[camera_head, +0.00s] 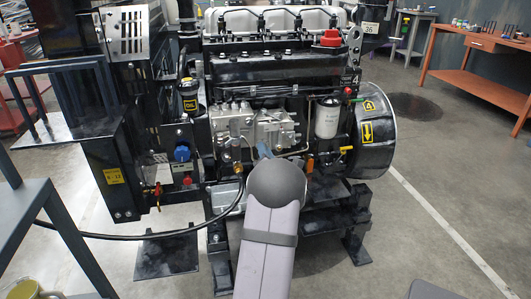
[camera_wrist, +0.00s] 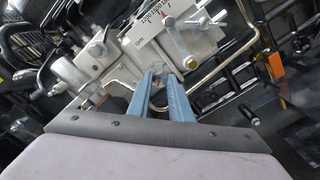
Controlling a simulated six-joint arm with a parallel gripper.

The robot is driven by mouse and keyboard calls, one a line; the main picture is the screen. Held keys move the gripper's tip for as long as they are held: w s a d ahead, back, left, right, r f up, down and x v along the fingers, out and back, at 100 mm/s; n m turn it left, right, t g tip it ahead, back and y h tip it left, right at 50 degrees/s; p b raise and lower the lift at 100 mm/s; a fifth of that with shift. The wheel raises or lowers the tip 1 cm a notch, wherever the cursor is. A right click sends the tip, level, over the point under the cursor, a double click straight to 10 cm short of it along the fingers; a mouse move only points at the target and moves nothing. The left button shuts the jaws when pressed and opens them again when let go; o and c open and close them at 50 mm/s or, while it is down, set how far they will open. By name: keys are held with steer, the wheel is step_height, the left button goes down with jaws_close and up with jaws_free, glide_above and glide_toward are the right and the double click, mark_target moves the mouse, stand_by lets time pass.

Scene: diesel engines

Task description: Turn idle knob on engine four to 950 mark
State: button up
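Engine four (camera_head: 265,68) stands ahead, with a "4" label on its right side. Its grey pump body (camera_head: 255,128) faces me, and my arm covers the part below it. In the wrist view a white scale plate (camera_wrist: 153,22) marked "rpm" lies tilted on the pump. My gripper (camera_wrist: 160,74) has two blue fingers set apart, tips close to the pump below the plate. A small grey part shows between the tips; I cannot tell whether they touch it or whether it is the idle knob.
A bent metal pipe (camera_wrist: 225,95) runs close to the right of my fingers. A white filter (camera_head: 327,119) and a yellow-handled valve (camera_head: 345,149) are on the engine's right. A control box with a blue knob (camera_head: 182,153) stands left.

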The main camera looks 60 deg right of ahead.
jaws_close()
steer(key=m+p, duration=0.7)
steer(key=m, duration=2.8)
steer(key=shift+m, duration=0.4)
steer(key=shift+f+p, duration=0.1)
steer(key=shift+p, duration=0.2)
